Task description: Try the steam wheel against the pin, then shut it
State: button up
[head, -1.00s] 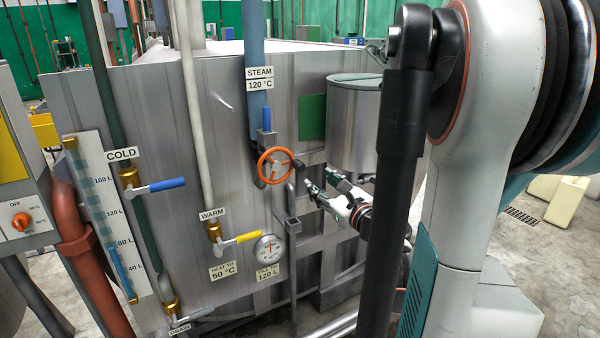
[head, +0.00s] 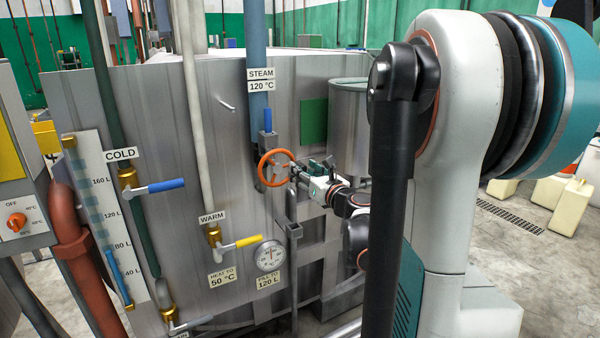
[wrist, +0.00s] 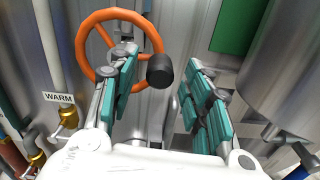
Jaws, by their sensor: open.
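The orange steam wheel (head: 275,167) is on the blue steam pipe (head: 258,95), below the STEAM 120 °C label. It also shows in the wrist view (wrist: 92,32), with a black knob (wrist: 160,70) sticking out from its rim. My gripper (wrist: 168,85) is open. Its teal-padded fingers are spread, and the black knob shows between them in the wrist view. I cannot tell whether a finger touches the wheel. In the head view my gripper (head: 307,172) is just right of the wheel. A blue lever (head: 267,120) is above the wheel. I cannot make out the pin.
The cold lever (head: 165,185) and the yellow-handled warm valve (head: 245,241) are to the left. A dial gauge (head: 269,254) is below the wheel. A metal bracket (head: 292,230) and a grey cylinder (head: 348,130) are close to my gripper.

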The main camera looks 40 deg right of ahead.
jog(key=shift+x, duration=1.55)
grip_shut()
jog(key=shift+f+m+b, duration=0.3)
jog(key=shift+m+b, duration=0.1)
jog(key=shift+m, duration=0.3)
grip_release()
jog(key=shift+s, duration=0.1)
